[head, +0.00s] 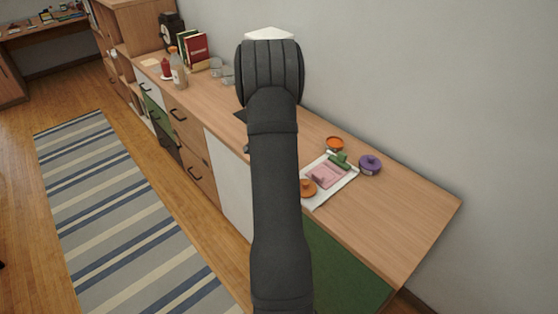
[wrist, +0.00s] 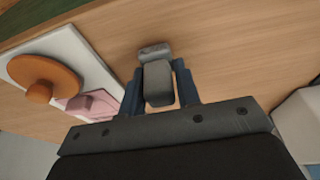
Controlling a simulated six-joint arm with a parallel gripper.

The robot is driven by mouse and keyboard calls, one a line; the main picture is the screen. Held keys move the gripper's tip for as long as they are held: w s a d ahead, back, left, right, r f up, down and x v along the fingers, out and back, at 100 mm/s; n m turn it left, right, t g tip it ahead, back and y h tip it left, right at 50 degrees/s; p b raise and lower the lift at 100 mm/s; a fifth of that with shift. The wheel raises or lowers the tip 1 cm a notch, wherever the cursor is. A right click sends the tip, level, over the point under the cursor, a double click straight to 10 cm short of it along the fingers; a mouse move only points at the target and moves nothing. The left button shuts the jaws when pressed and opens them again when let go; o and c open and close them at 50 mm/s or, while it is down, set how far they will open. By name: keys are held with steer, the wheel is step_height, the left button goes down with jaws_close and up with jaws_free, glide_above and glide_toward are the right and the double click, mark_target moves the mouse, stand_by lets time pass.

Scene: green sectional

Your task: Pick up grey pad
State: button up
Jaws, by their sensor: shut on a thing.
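The grey pad (wrist: 158,84) shows in the wrist view as a small rounded grey block. A second grey part (wrist: 154,51) shows just beyond it, and I cannot tell whether the two are joined. My gripper (wrist: 158,88) has one blue finger on each side of the grey pad and is shut on it. The wood top lies behind the pad. I cannot tell whether the pad touches it. In the head view my arm covers the gripper and the pad.
A white board (head: 316,195) holds an orange disc (head: 307,188), a pink piece (head: 326,175) and a green piece (head: 340,160). A purple pot (head: 370,165) and an orange bowl (head: 335,144) stand beside it. Bottles, glasses and books (head: 196,51) stand farther back. The cabinet's near right end is clear.

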steer(key=r, duration=0.3)
steer(key=shift+s+d+r, duration=0.1)
steer(key=shift+d+r, duration=0.05)
steer(key=shift+d, duration=0.2)
steer(key=s+d+r, duration=0.5)
steer(key=d+r, duration=0.1)
steer(key=d, duration=0.3)
steer(key=shift+d+r, duration=0.15)
steer(key=shift+d, duration=0.2)
steer(key=w+d+f+t+y, duration=0.1)
steer(key=w+d+t, duration=0.1)
steer(key=w+d, duration=0.5)
steer(key=w+d+f+t, duration=0.15)
steer(key=w+d, duration=0.25)
steer(key=w, duration=0.6)
steer(key=shift+s+d+f, duration=0.1)
steer(key=shift+d+f, duration=0.05)
steer(key=shift+f, duration=2.2)
steer(key=shift+f, duration=0.55)
step_height(320, 180, up, 7)
